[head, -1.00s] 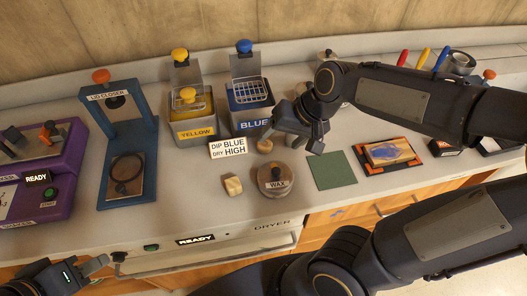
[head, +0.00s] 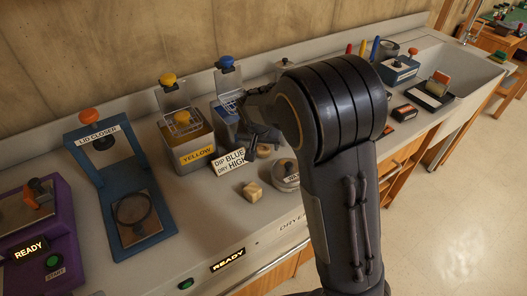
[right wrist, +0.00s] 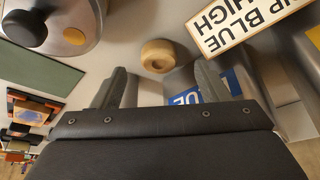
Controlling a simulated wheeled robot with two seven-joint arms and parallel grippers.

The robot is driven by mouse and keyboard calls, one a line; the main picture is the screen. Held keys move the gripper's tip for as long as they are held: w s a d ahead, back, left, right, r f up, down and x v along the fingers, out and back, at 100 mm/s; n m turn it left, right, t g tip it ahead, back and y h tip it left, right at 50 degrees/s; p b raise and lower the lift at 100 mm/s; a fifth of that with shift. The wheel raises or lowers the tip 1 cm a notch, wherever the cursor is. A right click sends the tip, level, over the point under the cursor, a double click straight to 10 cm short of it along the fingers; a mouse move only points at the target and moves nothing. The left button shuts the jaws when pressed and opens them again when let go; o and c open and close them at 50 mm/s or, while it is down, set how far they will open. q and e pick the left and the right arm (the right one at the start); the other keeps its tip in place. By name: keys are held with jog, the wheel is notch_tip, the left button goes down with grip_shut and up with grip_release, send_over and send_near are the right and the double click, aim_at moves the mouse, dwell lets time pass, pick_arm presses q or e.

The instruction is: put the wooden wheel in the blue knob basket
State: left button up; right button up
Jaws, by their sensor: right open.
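The wooden wheel (head: 264,152), a small tan ring, lies on the bench between the blue tank and the wax tin. In the right wrist view the wheel (right wrist: 158,56) shows just beyond the fingertips, roughly between them. My right gripper (head: 264,139) is open and empty, close to the wheel; contact cannot be told. The blue tank (head: 222,118) stands behind the gripper. The blue knob (head: 226,62) rises above it, and the wire basket (head: 231,101) shows at its top, partly hidden by my arm. My left gripper is out of view.
The "DIP BLUE DRY HIGH" sign (head: 229,161) stands left of the gripper. The yellow tank (head: 190,150) and blue lid closer (head: 120,185) stand to the left.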

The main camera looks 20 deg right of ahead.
aim_at(263, 149)
jog(key=x, duration=0.4)
jog(key=shift+d, duration=0.1)
jog(key=shift+r, duration=0.1)
jog(key=c, duration=1.1)
